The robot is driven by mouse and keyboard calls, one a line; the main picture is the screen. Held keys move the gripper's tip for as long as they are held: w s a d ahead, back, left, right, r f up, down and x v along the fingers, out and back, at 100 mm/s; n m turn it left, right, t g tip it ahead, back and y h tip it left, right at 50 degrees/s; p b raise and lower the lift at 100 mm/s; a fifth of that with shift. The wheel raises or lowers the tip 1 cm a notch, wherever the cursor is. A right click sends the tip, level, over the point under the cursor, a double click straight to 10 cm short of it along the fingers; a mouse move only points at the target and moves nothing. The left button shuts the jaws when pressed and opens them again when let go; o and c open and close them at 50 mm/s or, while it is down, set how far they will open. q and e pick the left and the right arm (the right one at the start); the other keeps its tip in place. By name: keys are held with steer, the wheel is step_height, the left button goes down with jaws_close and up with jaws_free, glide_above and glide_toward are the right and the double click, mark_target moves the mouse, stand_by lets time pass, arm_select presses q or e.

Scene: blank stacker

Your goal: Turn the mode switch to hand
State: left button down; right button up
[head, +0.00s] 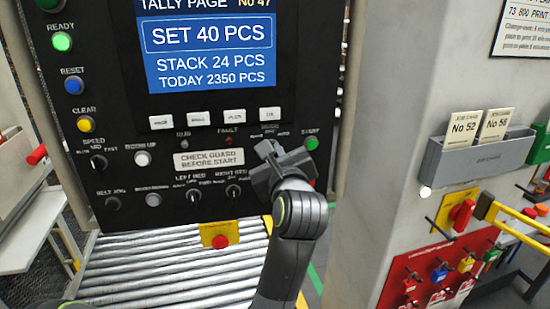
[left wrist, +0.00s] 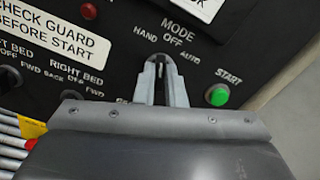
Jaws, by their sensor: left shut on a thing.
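The mode switch (left wrist: 159,62) is a small dark knob on the black panel, under the label MODE, with HAND to its left, OFF above it and AUTO to its right. My left gripper (left wrist: 160,76) is shut on the knob, one finger on each side of it. The fingers hide much of the knob, so I cannot tell its exact setting. In the head view my left gripper (head: 268,151) covers the switch, just left of the green start button (head: 312,143). My right gripper is in neither view.
The panel's screen (head: 208,45) reads SET 40 PCS. Bed knobs (head: 194,195) sit lower left of my gripper. A yellow box with a red button (head: 220,241) hangs below, over a roller bed (head: 150,270). A grey wall (head: 385,150) stands right of the panel.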

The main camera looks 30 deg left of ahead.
arm_select(q)
steer(key=shift+n+b, duration=0.8)
steer(key=shift+n, duration=1.4)
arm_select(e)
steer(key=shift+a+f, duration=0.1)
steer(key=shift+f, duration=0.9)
arm_select(q)
steer(key=c, duration=1.5)
jaws_free()
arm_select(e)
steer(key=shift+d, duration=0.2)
